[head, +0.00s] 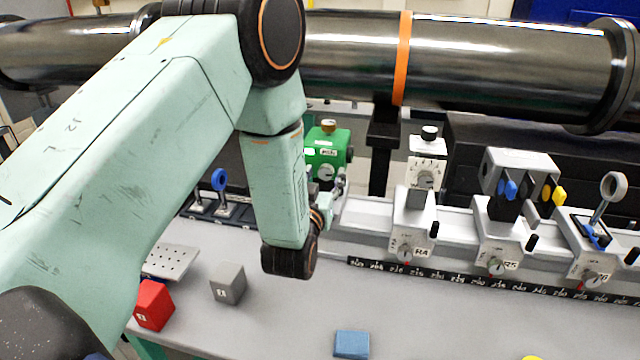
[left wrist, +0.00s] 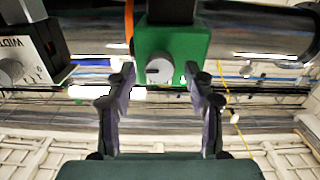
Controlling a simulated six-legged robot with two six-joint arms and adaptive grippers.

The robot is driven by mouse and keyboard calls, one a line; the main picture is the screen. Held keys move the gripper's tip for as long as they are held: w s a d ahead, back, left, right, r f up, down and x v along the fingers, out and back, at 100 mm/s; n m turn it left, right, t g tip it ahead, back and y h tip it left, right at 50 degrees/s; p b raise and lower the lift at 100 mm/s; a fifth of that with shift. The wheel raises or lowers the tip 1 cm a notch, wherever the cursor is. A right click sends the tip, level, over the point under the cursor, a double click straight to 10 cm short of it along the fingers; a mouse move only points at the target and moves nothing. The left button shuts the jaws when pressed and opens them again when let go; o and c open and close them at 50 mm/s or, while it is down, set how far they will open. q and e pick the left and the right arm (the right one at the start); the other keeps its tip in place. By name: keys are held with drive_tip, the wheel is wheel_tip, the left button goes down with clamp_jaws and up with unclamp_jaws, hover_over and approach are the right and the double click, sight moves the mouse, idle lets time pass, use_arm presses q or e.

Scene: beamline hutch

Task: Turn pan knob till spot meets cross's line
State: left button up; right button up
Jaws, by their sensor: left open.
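A green box (head: 327,140) stands on the rail behind my left forearm, with a pale dial knob (head: 325,173) on its front and a brass-coloured knob on top. My left gripper (head: 340,184) is close in front of it, partly hidden by my arm. In the left wrist view, the green box (left wrist: 190,42) is ahead and its round grey knob (left wrist: 159,70) lies between the two open fingertips (left wrist: 159,80). I cannot tell whether the fingers touch the knob. Which knob is pan cannot be read. I see no spot or cross. My right gripper is not in view.
Carriers with knobs stand along the rail to the right, including a white dial unit (head: 427,175) and a grey box with coloured paddles (head: 520,172). A large dark pipe (head: 480,50) runs behind. Red (head: 154,305), grey (head: 228,284) and blue (head: 352,344) blocks lie on the bench.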

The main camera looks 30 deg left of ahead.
use_arm(q)
drive_tip(key=v, duration=1.1)
drive_tip(key=shift+s, duration=0.4)
drive_tip(key=shift+d, duration=0.1)
drive_tip(key=s+f+g+h, duration=0.1)
drive_tip(key=s+f+g, duration=0.2)
drive_tip(key=f, duration=0.3)
drive_tip(key=s+f+g, duration=0.3)
drive_tip(key=s+f, duration=0.1)
drive_tip(key=f, duration=0.3)
drive_tip(key=s+f+m+g+h, duration=0.1)
drive_tip(key=s+f+g, duration=0.2)
drive_tip(key=f, duration=0.4)
drive_tip(key=shift+s+d+f+h, duration=0.1)
drive_tip(key=shift+s+d+h, duration=0.2)
drive_tip(key=shift+s, duration=0.4)
drive_tip(key=s+d+f+m+g+h, duration=0.1)
drive_tip(key=s+f+g, duration=0.3)
drive_tip(key=s, duration=0.5)
drive_tip(key=s+d+f+m+g+h, duration=0.15)
drive_tip(key=s+f+g, duration=0.3)
drive_tip(key=s, duration=0.45)
wheel_tip(320, 180, down, 12)
drive_tip(key=b, duration=1.2)
drive_tip(key=shift+w+b, duration=0.2)
drive_tip(key=shift+b, duration=0.15)
